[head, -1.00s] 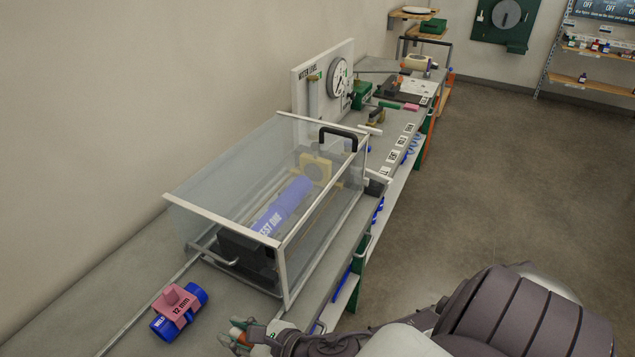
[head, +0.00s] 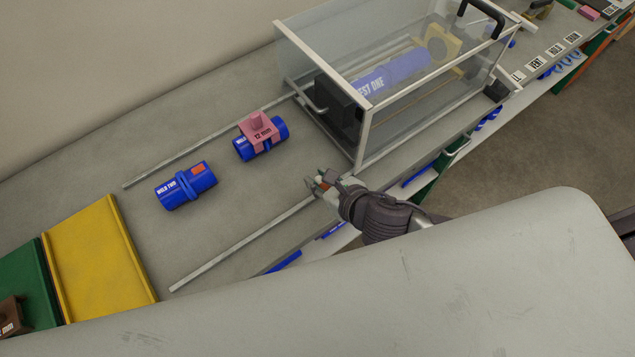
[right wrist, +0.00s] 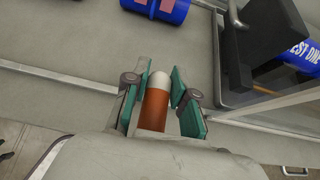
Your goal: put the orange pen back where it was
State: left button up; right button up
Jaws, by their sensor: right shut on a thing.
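The orange pen (right wrist: 154,106) is an orange cylinder with a rounded white end. It sits between the green-padded fingers of my right gripper (right wrist: 160,84), which is shut on it. The white end points away from the wrist; the rear part is hidden by the gripper. In the head view my right gripper (head: 321,183) is over the bench's front edge, by the near corner of the clear box, with a bit of orange showing. My left gripper is not in view. I cannot tell which spot the pen came from.
A clear box (head: 368,110) holds a blue "TEST ONE" pipe. Left of it lie a blue pipe with a pink "12 mm" piece (head: 258,133) and another blue pipe (head: 186,186). Yellow (head: 95,255) and green (head: 38,285) panels lie at left.

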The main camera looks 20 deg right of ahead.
jog(key=shift+x, duration=0.8)
jog(key=shift+s+f, duration=0.1)
jog(key=shift+f, duration=1.85)
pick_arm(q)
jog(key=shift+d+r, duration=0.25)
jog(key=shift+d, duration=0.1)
pick_arm(e)
jog(key=shift+f, duration=0.3)
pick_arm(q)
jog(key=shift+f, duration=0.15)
pick_arm(e)
jog(key=shift+f, duration=0.35)
jog(key=o, duration=0.9)
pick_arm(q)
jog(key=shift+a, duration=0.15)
